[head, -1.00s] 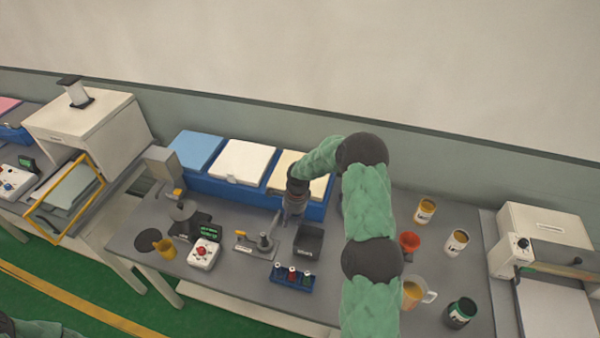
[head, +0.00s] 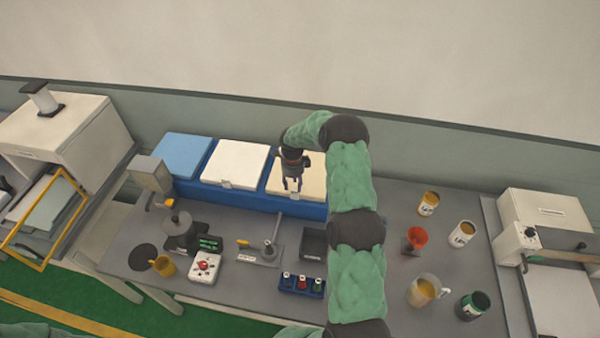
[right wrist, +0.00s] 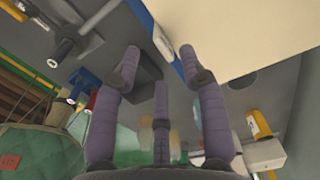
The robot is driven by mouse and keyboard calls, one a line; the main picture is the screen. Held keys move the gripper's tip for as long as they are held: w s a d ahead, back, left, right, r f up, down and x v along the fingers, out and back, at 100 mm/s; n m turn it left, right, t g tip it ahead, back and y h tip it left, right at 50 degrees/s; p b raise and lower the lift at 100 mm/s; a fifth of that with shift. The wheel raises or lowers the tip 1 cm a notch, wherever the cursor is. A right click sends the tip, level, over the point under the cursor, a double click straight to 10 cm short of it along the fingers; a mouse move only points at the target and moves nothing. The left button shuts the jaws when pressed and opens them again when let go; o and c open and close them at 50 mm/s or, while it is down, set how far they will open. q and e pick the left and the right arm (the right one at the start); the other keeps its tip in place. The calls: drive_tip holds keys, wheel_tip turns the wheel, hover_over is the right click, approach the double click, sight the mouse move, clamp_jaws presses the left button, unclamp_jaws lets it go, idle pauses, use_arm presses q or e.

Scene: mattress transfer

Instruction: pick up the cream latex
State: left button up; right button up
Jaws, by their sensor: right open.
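The cream latex (head: 315,182) is a pale cream slab in the rightmost section of a long blue bin (head: 240,198) at the back of the table. My right gripper (head: 292,187) is open and empty, fingers pointing down, over the front left part of the slab in the head view. Whether it touches the slab cannot be told. In the right wrist view the cream slab (right wrist: 250,35) fills the upper right, beside the spread purple fingers (right wrist: 160,72). My left gripper is not in view.
A white slab (head: 236,160) and a blue slab (head: 181,154) share the bin. In front stand a black tray (head: 313,243), a small blue rack (head: 301,286) and a metal stand (head: 268,250). Cans, a red funnel (head: 415,239) and a jug (head: 424,290) stand to the right.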

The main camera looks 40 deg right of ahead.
sight(294, 191)
drive_tip(key=shift+w+f, duration=0.1)
drive_tip(key=shift+f, duration=0.35)
drive_tip(key=shift+s+d+f+p, duration=0.15)
drive_tip(key=shift+f+p, duration=0.9)
drive_tip(key=shift+f, duration=1.1)
drive_tip(key=shift+s, duration=0.1)
clamp_jaws()
